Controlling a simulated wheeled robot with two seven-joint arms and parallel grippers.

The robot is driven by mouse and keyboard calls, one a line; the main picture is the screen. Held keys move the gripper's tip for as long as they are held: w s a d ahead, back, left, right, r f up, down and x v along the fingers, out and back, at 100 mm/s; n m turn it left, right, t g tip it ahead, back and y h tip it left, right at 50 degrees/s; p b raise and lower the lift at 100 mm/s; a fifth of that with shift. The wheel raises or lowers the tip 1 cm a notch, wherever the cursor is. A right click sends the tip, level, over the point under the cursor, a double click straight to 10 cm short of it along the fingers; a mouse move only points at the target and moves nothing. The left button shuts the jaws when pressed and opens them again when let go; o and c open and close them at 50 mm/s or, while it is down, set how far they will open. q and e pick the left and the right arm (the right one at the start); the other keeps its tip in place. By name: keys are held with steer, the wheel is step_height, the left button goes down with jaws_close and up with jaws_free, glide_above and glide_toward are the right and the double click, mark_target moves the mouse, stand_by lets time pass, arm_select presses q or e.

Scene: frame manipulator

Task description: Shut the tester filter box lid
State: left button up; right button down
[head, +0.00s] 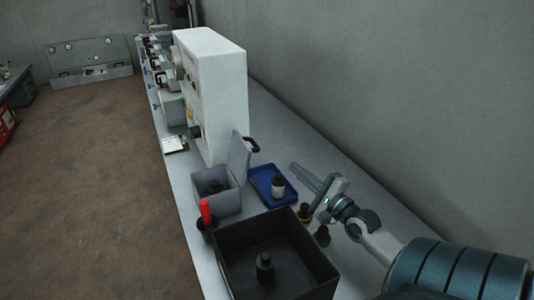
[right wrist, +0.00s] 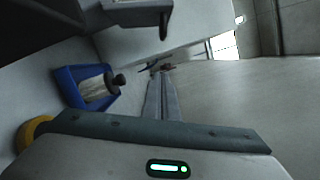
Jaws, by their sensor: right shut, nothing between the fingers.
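The grey filter box (head: 228,204) stands on the bench, and its lid (head: 240,158) is open, standing about upright at the box's right side. A black handle (head: 252,145) sticks out from the lid to the right. In the right wrist view a dark bracket at the top (right wrist: 140,14) looks like this handle. My right gripper (head: 295,167) is to the right of the lid, apart from it. Its fingers are together with nothing between them, as the right wrist view also shows (right wrist: 160,76). My left gripper is not in view.
A blue tray (head: 258,172) with a small dark-topped jar (head: 278,188) lies between box and gripper. A black bin (head: 235,268) stands in front, a red-handled tool (head: 205,211) beside the box. A tall white machine (head: 217,90) stands behind; the wall is at right.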

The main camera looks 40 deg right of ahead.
steer(key=shift+w+d+f, duration=0.1)
stand_by(0.3)
steer(key=shift+w, duration=0.1)
steer(key=w+a+r+p, duration=0.2)
steer(key=w+p, duration=0.4)
steer(key=w, duration=0.4)
steer(key=shift+w+a+r, duration=0.3)
steer(key=shift+w+r, duration=0.05)
steer(key=shift+r, duration=0.05)
steer(key=shift+w, duration=0.1)
stand_by(0.4)
